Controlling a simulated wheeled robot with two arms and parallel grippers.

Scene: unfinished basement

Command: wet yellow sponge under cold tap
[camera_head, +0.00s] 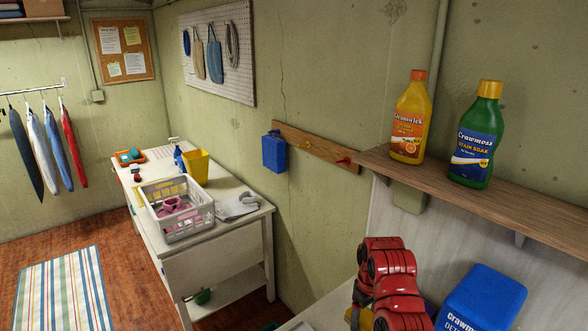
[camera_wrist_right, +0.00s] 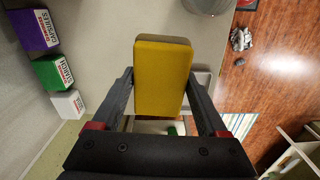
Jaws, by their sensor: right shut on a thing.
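The yellow sponge (camera_wrist_right: 160,78) is in my right gripper (camera_wrist_right: 161,84), which is shut on it in the right wrist view. The sponge stands out beyond the fingertips, with one finger on each side. In the head view my red right arm comes up at the bottom right, with a small patch of yellow at its lower left; the fingers are hidden there. I see no tap that I can make out in either view. My left gripper is not in view.
A blue detergent box (camera_head: 482,300) stands right of my arm. Above is a wooden shelf (camera_head: 530,214) with an orange bottle (camera_head: 409,120) and a green bottle (camera_head: 478,138). A white table (camera_head: 232,225) with a basket (camera_head: 180,222) stands left. Purple, green and white boxes (camera_wrist_right: 68,104) show in the wrist view.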

